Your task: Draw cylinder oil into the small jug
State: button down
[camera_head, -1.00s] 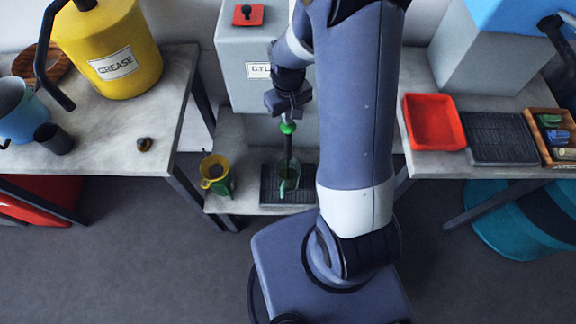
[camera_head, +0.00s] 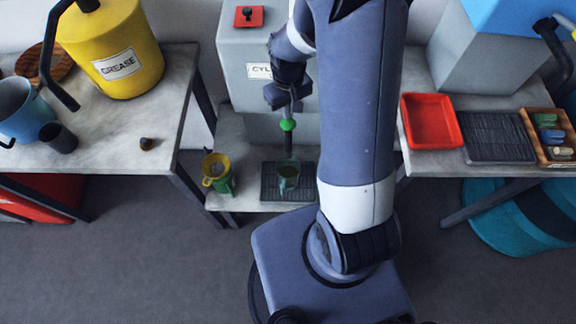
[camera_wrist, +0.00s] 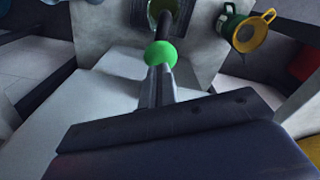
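The small green jug (camera_head: 288,180) stands upright on a dark grate under the oil tank's spout. Its inside looks dark green, but I cannot read a level. It shows partly at the top of the wrist view (camera_wrist: 154,12). The grey tank (camera_head: 240,55) has a label reading "CYL", the rest hidden by my arm. A green ball knob (camera_head: 288,125) sits at the tap above the jug. My gripper (camera_wrist: 158,78) reaches down to this knob; its fingers are close together and look shut on it. The fingertips are partly hidden by the knob.
A green cup with a yellow funnel (camera_head: 215,168) stands left of the grate (camera_head: 268,192). The left bench holds a yellow grease can (camera_head: 110,50) and a blue jug (camera_head: 25,112). The right bench holds a red tray (camera_head: 431,122) and a black ribbed mat (camera_head: 498,140).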

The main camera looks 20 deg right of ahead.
notch_tip(320, 180, up, 6)
jog(key=p, duration=0.4)
jog(key=shift+p, duration=0.3)
